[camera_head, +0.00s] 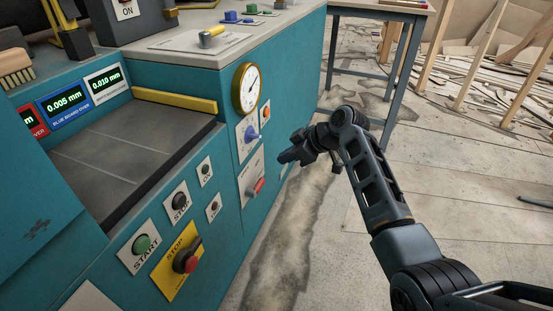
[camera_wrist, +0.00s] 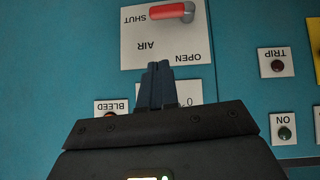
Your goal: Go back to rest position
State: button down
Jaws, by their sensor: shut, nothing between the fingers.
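My gripper (camera_head: 287,157) is at the end of my arm, in front of the right part of the teal machine (camera_head: 226,205) in the head view. In the wrist view the fingers of my gripper (camera_wrist: 157,72) are closed together and empty, just below a white AIR plate (camera_wrist: 137,48). That plate carries a red-handled lever (camera_wrist: 172,11) and the words OPEN and SHUT, upside down here. The red handle also shows in the head view (camera_head: 258,186). I cannot tell whether the fingertips touch the panel.
The panel has a gauge (camera_head: 246,88), a START button (camera_head: 141,244), a yellow STOP plate (camera_head: 168,279) and several smaller buttons. A table (camera_head: 388,8) with metal legs stands behind. Planks and scraps (camera_head: 490,75) lie at the back right. Floor right of my arm is mostly clear.

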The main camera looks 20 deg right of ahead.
jog(key=shift+s+d+r, duration=0.3)
jog(key=shift+s+r, duration=0.05)
jog(key=shift+r, duration=0.05)
